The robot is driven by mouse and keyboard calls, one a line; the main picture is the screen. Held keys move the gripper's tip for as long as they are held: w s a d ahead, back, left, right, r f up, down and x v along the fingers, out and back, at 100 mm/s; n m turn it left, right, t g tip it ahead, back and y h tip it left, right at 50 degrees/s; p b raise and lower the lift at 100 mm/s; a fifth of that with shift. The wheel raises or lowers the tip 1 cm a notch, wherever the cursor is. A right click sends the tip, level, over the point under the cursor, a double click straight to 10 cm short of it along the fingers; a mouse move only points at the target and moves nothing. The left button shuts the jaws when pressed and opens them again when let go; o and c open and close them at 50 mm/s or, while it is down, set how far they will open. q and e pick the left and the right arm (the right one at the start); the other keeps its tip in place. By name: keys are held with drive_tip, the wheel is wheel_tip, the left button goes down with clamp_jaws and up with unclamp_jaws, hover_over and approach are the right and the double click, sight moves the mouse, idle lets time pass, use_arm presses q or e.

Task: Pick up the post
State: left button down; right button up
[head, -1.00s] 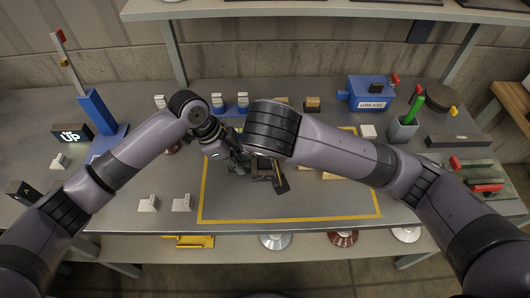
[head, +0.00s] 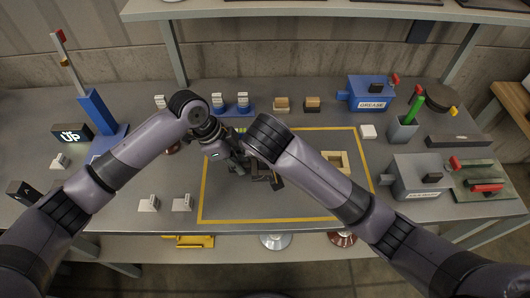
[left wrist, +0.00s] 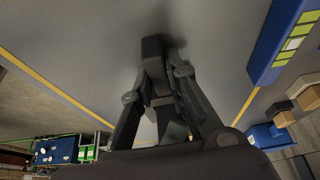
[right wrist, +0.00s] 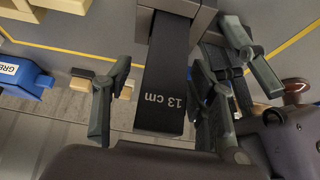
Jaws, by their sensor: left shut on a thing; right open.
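A dark flat bar marked "13 cm" (right wrist: 165,85), which looks like the post, shows large in the right wrist view. A grey block (right wrist: 205,18) crosses its top end. My right gripper (right wrist: 160,95) is open, with one finger on each side of the bar and gaps between. My left gripper (head: 236,162) is shut on a dark piece (left wrist: 154,48), seen between its fingers in the left wrist view. I cannot tell for sure that this is the same bar. In the head view both grippers are close together above the mat area, and my arms partly hide the held piece.
A yellow outline (head: 290,219) marks the table area under the grippers. A blue rack (head: 236,110) stands behind, with wooden blocks (head: 312,104) beside it. A wooden frame (head: 345,172) lies right of the grippers. A blue grease box (head: 369,92) and a grey box (head: 415,170) stand at right.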

drive_tip(key=shift+x, duration=1)
drive_tip(key=shift+r, duration=0.1)
clamp_jaws()
